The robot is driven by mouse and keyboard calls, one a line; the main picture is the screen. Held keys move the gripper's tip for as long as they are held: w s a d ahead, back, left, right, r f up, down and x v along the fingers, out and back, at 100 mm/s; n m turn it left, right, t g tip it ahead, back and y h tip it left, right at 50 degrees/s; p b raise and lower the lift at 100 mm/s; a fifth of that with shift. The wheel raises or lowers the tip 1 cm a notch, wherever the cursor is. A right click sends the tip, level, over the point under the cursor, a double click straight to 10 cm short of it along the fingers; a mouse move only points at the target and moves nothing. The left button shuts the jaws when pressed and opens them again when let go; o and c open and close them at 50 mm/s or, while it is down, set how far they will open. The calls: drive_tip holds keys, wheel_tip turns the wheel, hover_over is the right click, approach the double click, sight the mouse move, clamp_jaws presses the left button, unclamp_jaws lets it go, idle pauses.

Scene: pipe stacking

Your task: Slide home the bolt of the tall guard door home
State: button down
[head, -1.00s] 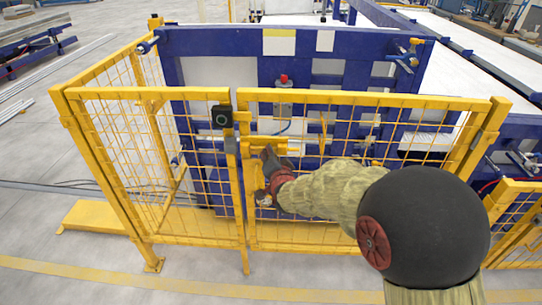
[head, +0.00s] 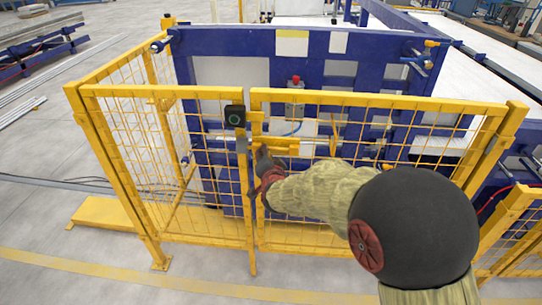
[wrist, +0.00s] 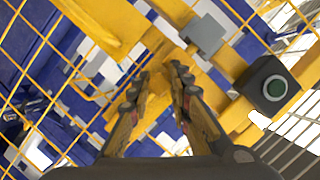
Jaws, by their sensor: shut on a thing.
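The tall guard door (head: 385,101) is a yellow mesh panel right of the narrow gap in the fence. Its yellow bolt assembly (head: 284,141) sits at the door's left edge, near the top. My gripper (head: 261,152) is at the left end of this assembly, close to the gap. In the wrist view my gripper (wrist: 158,76) has its two fingers around a yellow part of the bolt (wrist: 158,66), shut on it. The fingers and arm hide much of the bolt, so I cannot tell how far its tip reaches across the gap.
A black box with a green button (head: 235,116) is on the left fence panel beside the gap; it also shows in the wrist view (wrist: 270,85). A grey block (wrist: 203,35) is near the fingers. A blue machine frame (head: 230,46) stands behind the mesh.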

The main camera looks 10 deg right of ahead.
drive_tip(key=shift+a, duration=0.1)
drive_tip(key=c, duration=1.6)
unclamp_jaws()
drive_tip(key=shift+a, duration=0.1)
drive_tip(key=v, duration=1.2)
drive_tip(key=shift+f, duration=0.1)
